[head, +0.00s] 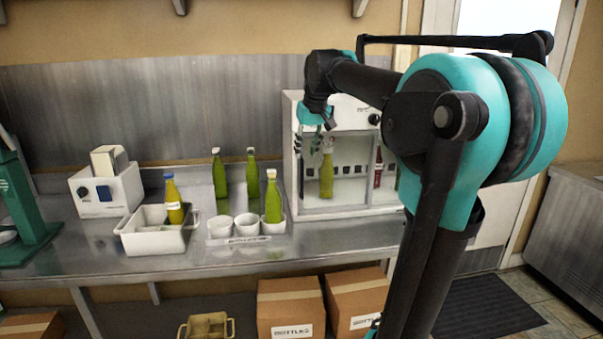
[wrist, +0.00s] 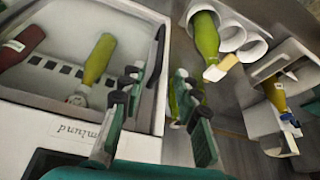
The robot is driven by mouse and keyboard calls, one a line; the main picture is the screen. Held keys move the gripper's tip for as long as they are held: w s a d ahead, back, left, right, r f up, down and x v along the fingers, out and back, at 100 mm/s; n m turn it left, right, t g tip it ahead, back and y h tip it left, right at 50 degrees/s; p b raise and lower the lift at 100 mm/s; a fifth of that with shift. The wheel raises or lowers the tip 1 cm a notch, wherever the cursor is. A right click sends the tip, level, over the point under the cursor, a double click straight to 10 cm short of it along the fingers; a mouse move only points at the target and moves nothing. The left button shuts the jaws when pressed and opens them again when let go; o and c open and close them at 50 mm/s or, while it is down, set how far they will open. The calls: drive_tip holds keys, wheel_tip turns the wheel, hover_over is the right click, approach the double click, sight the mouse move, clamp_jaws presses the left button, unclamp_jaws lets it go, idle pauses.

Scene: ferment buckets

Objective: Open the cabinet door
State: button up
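The white cabinet (head: 352,208) stands on the steel counter, and its door looks closed. A green bottle (head: 326,176) and a red bottle (head: 378,168) show behind its clear front. In the wrist view the cabinet (wrist: 145,22) fills the left side, with a dark upright handle (wrist: 157,52) along its door edge. My gripper (head: 322,140) is at the cabinet's upper left front.
Left of the cabinet are white cups (head: 247,225), several green bottles (head: 220,175), a white bin (head: 150,238) with a yellow bottle (head: 174,203), and a white device (head: 105,192). Cardboard boxes (head: 290,305) sit below the counter (head: 70,262). My arm hides the cabinet's right side.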

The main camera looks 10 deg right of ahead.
sight(303, 168)
drive_tip(key=x, duration=1)
clamp_jaws()
